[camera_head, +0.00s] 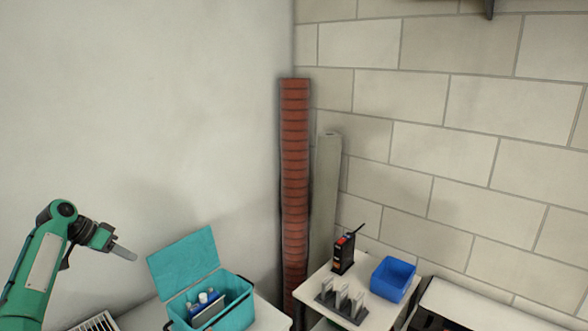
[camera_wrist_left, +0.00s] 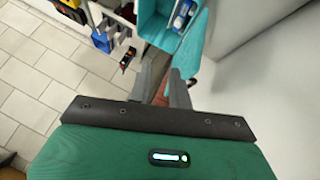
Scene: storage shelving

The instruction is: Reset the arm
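My left arm, green with dark joints, comes in from the left in the head view. Its left gripper (camera_head: 130,254) is raised in the air, left of and above the open teal box (camera_head: 236,314). The gripper touches nothing there. In the left wrist view the two grey fingers of the left gripper (camera_wrist_left: 165,72) stand apart with a gap between them and hold nothing. The teal box (camera_wrist_left: 189,58) shows beyond the fingertips in that view. My right gripper is not in either view.
The teal box has its lid up and holds small items. To its right, a white stand (camera_head: 378,316) carries a blue bin (camera_head: 392,280), a black device (camera_head: 343,256) and a small rack (camera_head: 341,302). A red ribbed column (camera_head: 294,170) stands in the wall corner.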

